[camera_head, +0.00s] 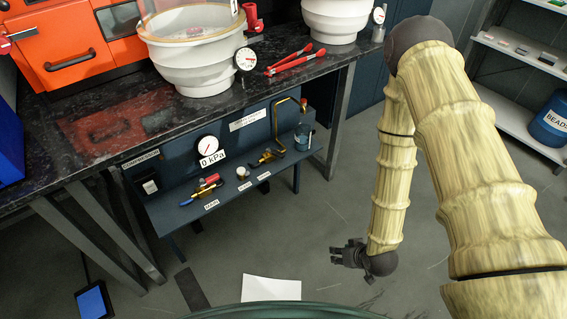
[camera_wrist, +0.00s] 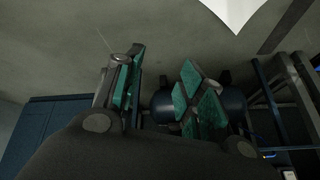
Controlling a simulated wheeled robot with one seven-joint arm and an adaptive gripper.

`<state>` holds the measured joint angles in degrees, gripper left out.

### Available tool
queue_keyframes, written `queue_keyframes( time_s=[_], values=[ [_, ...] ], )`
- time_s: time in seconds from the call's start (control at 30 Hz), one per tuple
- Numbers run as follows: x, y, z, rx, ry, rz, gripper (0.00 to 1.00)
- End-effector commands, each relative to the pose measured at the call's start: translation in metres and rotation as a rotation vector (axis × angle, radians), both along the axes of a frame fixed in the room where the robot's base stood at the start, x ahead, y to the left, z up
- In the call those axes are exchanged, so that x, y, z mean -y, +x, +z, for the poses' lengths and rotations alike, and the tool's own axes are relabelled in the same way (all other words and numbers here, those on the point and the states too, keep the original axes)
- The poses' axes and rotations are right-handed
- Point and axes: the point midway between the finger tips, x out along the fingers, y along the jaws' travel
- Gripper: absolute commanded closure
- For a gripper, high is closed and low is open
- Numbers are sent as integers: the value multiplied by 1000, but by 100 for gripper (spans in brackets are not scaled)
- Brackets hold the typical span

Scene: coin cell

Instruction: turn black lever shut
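My gripper (camera_head: 337,255) is low over the floor, to the right of and below the shelf, well apart from the lever. In the wrist view my gripper (camera_wrist: 165,85) shows its teal-padded fingers spread apart with nothing between them. The lever cannot be made out in the wrist view.
The panel shelf (camera_head: 225,205) also holds a red lever (camera_head: 209,180), a blue lever (camera_head: 187,202) and a gauge (camera_head: 207,143) reading 0 kPa. A glass jar (camera_head: 303,139) stands at its right end. The dark worktop (camera_head: 120,110) overhangs above. Floor in front is mostly clear, with a white sheet (camera_head: 271,290).

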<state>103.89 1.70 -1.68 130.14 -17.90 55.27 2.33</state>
Motion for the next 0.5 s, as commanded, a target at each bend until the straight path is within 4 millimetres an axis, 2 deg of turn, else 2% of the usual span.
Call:
queue_keyframes(
  time_s=[0.03, 0.1, 0.2, 0.33, 0.4, 0.5],
  values=[
    [-10, 44, -12, 113, 40, 50, 61],
    [-24, 96, -5, 260, 101, 124, 61],
    [-46, 159, 15, 460, 193, 238, 61],
    [-73, 217, 51, 679, 313, 388, 61],
    [-83, 236, 70, 771, 371, 464, 61],
    [-94, 252, 93, 865, 439, 552, 61]
  ],
)
